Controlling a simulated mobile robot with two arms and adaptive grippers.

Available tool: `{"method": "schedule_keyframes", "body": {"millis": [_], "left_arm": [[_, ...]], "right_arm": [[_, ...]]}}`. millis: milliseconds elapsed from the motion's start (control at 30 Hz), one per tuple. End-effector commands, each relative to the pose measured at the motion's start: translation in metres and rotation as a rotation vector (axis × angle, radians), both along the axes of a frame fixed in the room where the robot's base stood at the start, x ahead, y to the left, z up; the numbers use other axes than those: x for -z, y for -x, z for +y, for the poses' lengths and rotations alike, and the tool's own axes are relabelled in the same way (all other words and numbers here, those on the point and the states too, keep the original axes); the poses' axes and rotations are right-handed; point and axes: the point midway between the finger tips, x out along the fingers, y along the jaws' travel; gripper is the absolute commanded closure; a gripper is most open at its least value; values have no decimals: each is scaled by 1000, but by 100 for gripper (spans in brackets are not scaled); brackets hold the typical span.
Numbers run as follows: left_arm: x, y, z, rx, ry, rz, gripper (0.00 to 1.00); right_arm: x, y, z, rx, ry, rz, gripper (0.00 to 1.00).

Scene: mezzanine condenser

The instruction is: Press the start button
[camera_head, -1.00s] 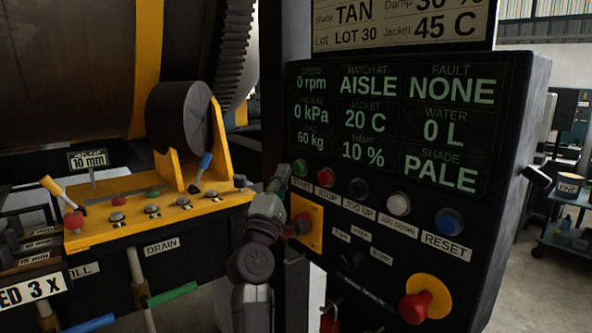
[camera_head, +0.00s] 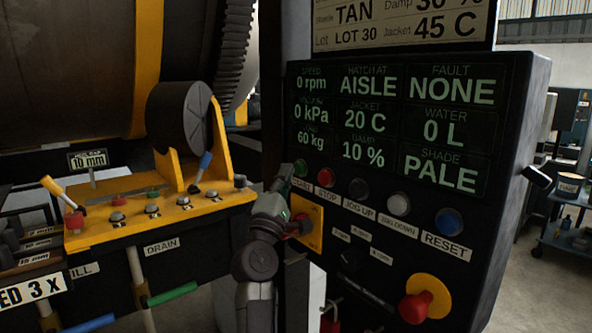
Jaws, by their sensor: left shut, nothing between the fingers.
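The green start button (camera_head: 300,168) is at the left end of the button row on the black control panel (camera_head: 480,262), above a START label. My left gripper (camera_head: 284,175) is shut and empty. Its tip is just left of the green button, and I cannot tell whether it touches it. The display (camera_head: 395,125) above the buttons reads 0 rpm, hatch at AISLE and fault NONE. My right gripper is not in view.
Red (camera_head: 325,174), black (camera_head: 358,187), white (camera_head: 399,204) and blue (camera_head: 449,221) buttons continue rightward. A red mushroom knob (camera_head: 415,307) sits low on the panel. A yellow valve shelf (camera_head: 150,218) with levers stands left of my arm.

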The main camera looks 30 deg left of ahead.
Motion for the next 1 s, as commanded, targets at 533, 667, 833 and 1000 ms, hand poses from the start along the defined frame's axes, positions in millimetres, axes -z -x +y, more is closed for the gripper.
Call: {"method": "schedule_keyframes", "body": {"millis": [533,667,833,1000], "left_arm": [[-1,-5,-2,0,0,-1,100],[0,-6,-3,0,0,-1,100],[0,-9,-4,1,-1,0,100],[0,-9,-4,1,-1,0,100]], "right_arm": [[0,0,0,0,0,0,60],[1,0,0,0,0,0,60],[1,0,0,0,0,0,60],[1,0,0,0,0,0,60]]}}
